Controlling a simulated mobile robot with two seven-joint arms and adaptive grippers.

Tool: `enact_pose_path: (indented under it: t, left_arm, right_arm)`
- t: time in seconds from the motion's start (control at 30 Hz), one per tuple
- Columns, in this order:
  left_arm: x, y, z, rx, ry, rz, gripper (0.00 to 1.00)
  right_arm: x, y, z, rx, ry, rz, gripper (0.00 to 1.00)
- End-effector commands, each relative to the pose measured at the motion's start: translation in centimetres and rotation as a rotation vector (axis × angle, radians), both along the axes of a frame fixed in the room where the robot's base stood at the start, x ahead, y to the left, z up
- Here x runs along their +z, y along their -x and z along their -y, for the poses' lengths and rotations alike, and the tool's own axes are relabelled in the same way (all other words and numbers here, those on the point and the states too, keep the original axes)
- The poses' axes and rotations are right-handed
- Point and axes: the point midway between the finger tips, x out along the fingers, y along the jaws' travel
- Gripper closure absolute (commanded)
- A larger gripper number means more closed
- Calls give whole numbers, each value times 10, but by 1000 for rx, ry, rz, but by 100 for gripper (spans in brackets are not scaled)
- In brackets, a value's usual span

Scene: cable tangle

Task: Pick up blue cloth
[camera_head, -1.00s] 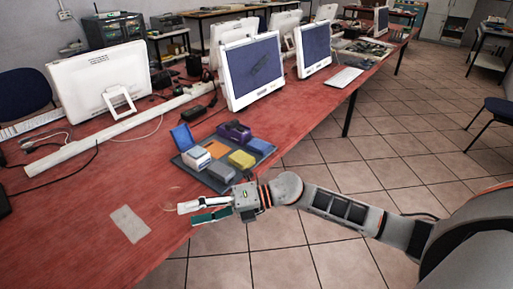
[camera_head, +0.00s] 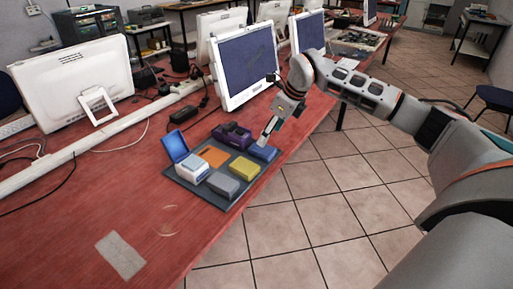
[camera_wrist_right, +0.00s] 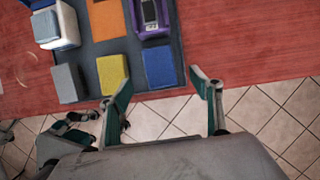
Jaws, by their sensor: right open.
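The blue cloth (camera_head: 263,151) is a small folded block at the right corner of a dark tray (camera_head: 208,202) on the red table. It also shows in the right wrist view (camera_wrist_right: 159,66), just ahead of the fingertips. My right gripper (camera_head: 266,139) points down above the blue cloth, close to it in the head view. In the right wrist view the right gripper (camera_wrist_right: 162,79) has its two fingers spread, with nothing held between them. I cannot tell the exact height gap. My left gripper is not in view.
The tray also holds a yellow block (camera_head: 244,166), a grey block (camera_head: 222,184), an orange piece (camera_head: 213,156), a purple holder (camera_head: 232,133) and a white-and-blue box (camera_head: 192,168). A monitor (camera_head: 245,62) stands behind. A grey patch (camera_head: 121,254) lies at the front left.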

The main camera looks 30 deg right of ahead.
Motion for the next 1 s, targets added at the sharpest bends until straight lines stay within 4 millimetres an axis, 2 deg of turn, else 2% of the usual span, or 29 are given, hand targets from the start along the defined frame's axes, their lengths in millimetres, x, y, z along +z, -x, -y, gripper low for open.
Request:
enact_pose_path:
  t: [0.1, 0.2, 0.33, 0.47, 0.63, 0.87, 1.0]
  left_arm:
    - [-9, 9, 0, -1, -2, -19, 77]
    - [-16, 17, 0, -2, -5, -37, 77]
    - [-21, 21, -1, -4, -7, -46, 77]
    - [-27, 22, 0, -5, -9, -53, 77]
    - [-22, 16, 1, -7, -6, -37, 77]
    - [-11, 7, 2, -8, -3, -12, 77]
    - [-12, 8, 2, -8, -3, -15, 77]
  right_arm:
    - [-16, -4, -3, 2, -1, -6, 36]
    - [-23, -7, -4, 2, -2, -4, 36]
    - [-33, -10, -6, 2, -3, -5, 36]
    - [-52, -16, -8, 2, -4, -8, 36]
    - [-70, -24, -11, 2, -3, -6, 36]
    - [-69, -25, -11, 2, -2, -1, 36]
    - [-69, -25, -11, 2, -3, -2, 70]
